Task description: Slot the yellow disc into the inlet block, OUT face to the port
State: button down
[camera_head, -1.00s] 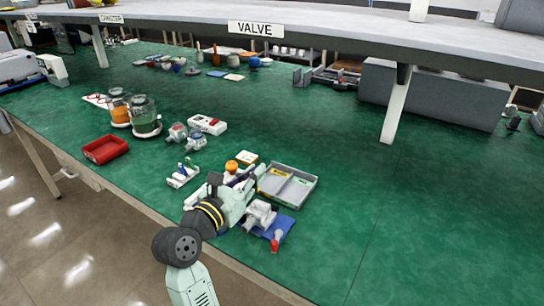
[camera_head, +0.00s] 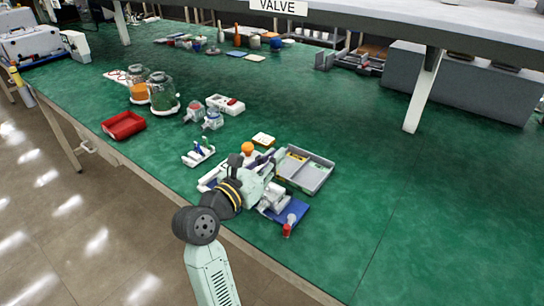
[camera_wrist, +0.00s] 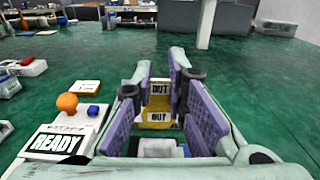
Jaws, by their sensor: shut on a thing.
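The yellow disc (camera_wrist: 159,118) is between the purple-padded fingers of my gripper (camera_wrist: 160,72) in the wrist view, with OUT lettering facing the camera. A second OUT marking shows just above it; I cannot tell whether it is on the same piece. My gripper is shut on the disc. A white block (camera_wrist: 157,147) shows low between the fingers; I cannot tell if it is the inlet block or if the disc touches it. In the head view my gripper (camera_head: 268,162) hides the disc, beside a white and grey pump unit (camera_head: 274,202) on a blue mat (camera_head: 293,215).
A grey divided tray (camera_head: 326,178) stands right of my gripper. A white READY panel (camera_wrist: 57,142) with an orange knob (camera_wrist: 67,102) is at the left. A red-capped part (camera_head: 287,230) is by the mat's front edge. Red tray (camera_head: 124,125) and jars are farther left.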

jog(key=b, duration=0.3)
send_over(272, 186)
jog(key=s, duration=0.2)
jog(key=shift+w+f, duration=0.2)
jog(key=shift+f, duration=1.95)
jog(key=shift+f+p, duration=0.15)
jog(key=shift+p, duration=0.35)
jog(key=shift+f, duration=0.35)
jog(key=shift+f+b, duration=1.5)
jog(key=shift+f, duration=0.25)
jog(key=c, duration=1.5)
grip_release()
jog(key=shift+s, duration=0.1)
jog(key=v, duration=1.2)
jog(key=shift+r, duration=0.1)
